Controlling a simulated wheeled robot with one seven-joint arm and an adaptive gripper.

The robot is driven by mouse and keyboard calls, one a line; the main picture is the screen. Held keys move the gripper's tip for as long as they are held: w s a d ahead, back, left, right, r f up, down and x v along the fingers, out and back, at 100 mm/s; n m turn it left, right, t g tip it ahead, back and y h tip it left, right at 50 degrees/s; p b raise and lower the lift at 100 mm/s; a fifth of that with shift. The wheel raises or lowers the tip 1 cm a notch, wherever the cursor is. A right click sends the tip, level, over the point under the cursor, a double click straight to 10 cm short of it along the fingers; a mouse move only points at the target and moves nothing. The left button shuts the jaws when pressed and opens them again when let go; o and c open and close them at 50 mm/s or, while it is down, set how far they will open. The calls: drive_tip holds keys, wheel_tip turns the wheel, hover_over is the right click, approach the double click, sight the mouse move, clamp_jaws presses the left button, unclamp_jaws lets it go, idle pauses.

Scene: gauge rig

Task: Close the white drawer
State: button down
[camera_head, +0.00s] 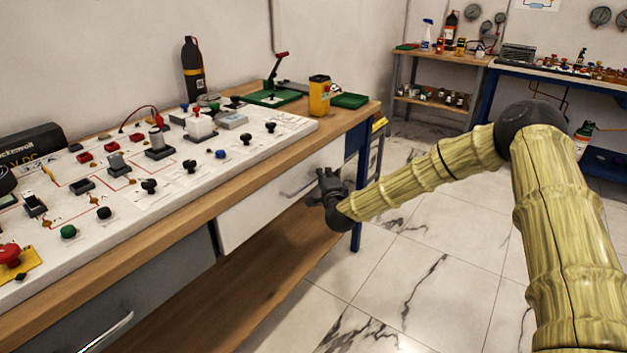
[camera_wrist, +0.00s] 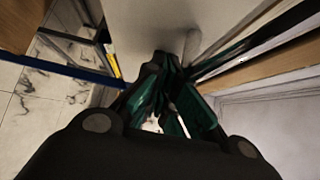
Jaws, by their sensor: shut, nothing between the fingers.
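The white drawer (camera_head: 262,203) is under the wooden worktop in the head view, right of a grey drawer. How far it stands out is hard to tell from here. Its pale bar handle (camera_head: 298,187) runs along the front. My gripper (camera_head: 328,183) is at the right end of the drawer front, close to the handle, and partly hides that end. In the wrist view the white drawer front (camera_wrist: 140,22) fills the top middle, and my gripper's dark green fingers (camera_wrist: 166,80) point toward it. They are shut with nothing between them. I cannot tell whether they touch the drawer.
The worktop (camera_head: 225,183) carries a white board with several switches and knobs. A grey drawer (camera_head: 150,290) is at lower left, and a wooden shelf (camera_head: 265,255) lies below. A blue table leg (camera_head: 356,235) stands by my gripper. The tiled floor (camera_head: 400,275) to the right is open.

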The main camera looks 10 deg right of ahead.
drive_tip(key=shift+w+a+r, duration=0.15)
drive_tip(key=shift+w, duration=0.05)
drive_tip(key=shift+a, duration=0.1)
idle(0.4)
